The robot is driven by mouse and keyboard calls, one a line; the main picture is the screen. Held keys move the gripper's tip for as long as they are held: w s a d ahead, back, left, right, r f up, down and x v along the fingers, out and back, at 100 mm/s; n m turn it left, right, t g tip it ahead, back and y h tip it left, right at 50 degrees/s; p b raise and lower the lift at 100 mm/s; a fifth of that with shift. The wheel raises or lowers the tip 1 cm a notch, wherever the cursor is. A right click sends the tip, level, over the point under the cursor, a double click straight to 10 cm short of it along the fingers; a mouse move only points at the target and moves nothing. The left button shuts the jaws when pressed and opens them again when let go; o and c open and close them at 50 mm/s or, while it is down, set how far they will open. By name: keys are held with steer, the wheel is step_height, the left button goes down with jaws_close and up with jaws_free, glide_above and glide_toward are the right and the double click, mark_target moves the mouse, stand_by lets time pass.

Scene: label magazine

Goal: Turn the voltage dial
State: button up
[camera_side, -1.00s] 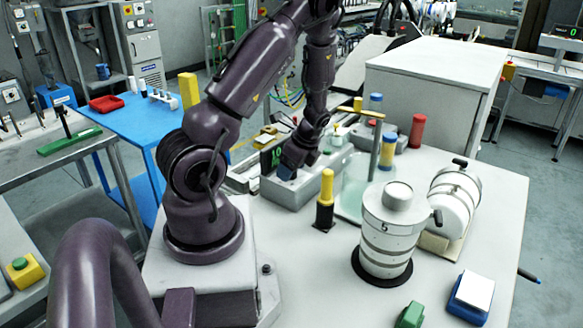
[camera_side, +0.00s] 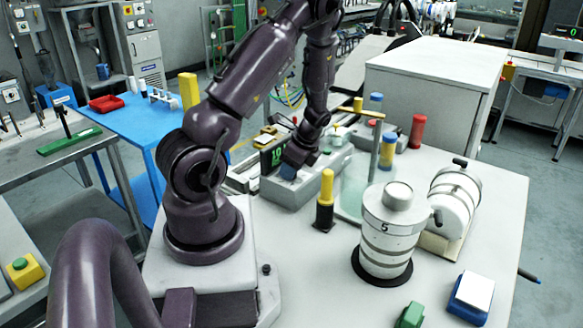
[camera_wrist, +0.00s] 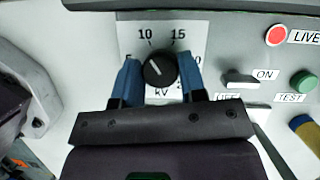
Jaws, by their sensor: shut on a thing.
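The voltage dial (camera_wrist: 160,70) is a round black knob on a white kV scale plate (camera_wrist: 188,32) in the wrist view. A pale mark on the knob lies on its upper left part, toward the 10. My gripper (camera_wrist: 160,74) has its two blue fingers on either side of the knob and is shut on it. In the side view my gripper (camera_side: 288,172) reaches down onto the grey control unit (camera_side: 312,190), and the dial is hidden there. A display with green digits (camera_side: 277,155) stands beside the gripper; its reading is hard to make out.
On the panel are a red LIVE lamp (camera_wrist: 277,35), an ON switch (camera_wrist: 240,82) and a green TEST button (camera_wrist: 303,81). A yellow-topped black post (camera_side: 325,200) stands in front of the unit, with white cylinders (camera_side: 388,235) to the right.

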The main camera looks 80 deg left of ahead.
steer(key=n, duration=0.2)
steer(key=n+h, duration=0.1)
steer(key=n, duration=0.1)
steer(key=shift+a+h, duration=0.1)
steer(key=shift+h, duration=0.2)
steer(key=n+h, duration=0.1)
steer(key=n, duration=0.2)
steer(key=shift+n+g, duration=0.3)
steer(key=shift+n, duration=0.1)
steer(key=n+h, duration=0.2)
steer(key=n, duration=0.2)
steer(key=shift+a, duration=0.1)
steer(key=shift+n+t+h, duration=0.6)
steer(key=shift+n, duration=1.5)
steer(key=o, duration=0.9)
steer(key=shift+o, duration=0.2)
